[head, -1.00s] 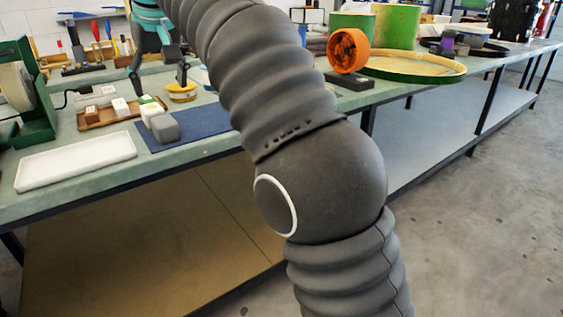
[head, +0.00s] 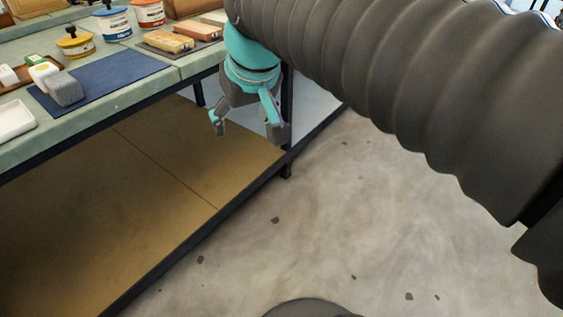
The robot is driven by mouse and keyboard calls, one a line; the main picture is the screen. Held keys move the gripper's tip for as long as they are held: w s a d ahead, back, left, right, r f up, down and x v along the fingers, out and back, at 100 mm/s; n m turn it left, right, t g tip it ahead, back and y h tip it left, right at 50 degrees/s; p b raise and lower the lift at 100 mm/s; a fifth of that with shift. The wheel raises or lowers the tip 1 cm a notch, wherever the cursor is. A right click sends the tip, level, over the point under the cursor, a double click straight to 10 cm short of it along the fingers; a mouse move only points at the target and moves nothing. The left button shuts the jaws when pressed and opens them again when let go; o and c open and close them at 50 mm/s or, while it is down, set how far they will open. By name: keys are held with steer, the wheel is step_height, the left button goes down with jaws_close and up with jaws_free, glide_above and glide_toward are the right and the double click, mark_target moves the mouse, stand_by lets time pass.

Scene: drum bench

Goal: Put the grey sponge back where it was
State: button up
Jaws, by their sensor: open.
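The grey sponge (head: 65,88) is a small grey block on the blue mat (head: 112,78), near the mat's left end. A white block (head: 43,72) with a green top stands right behind it. My gripper (head: 248,134) is teal and grey and points down. It hangs in front of the bench's edge, right of the sponge and well apart from it. Its fingers are spread and nothing is between them.
The green bench top (head: 150,92) holds a white tray (head: 14,118) at left, a yellow-lidded jar (head: 75,42), paint tins (head: 113,22) and tan blocks (head: 168,41) on a dark board. A lower shelf (head: 130,190) lies beneath. The concrete floor (head: 330,220) in front is clear.

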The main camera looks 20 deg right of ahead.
steer(key=s+d+f+m, duration=0.1)
steer(key=s+d+f, duration=0.1)
steer(key=s+f, duration=0.3)
steer(key=s+d+f, duration=0.3)
steer(key=s+f, duration=0.2)
steer(key=f, duration=0.2)
steer(key=shift+d+f+m+h, duration=0.25)
steer(key=shift+m+h, duration=0.15)
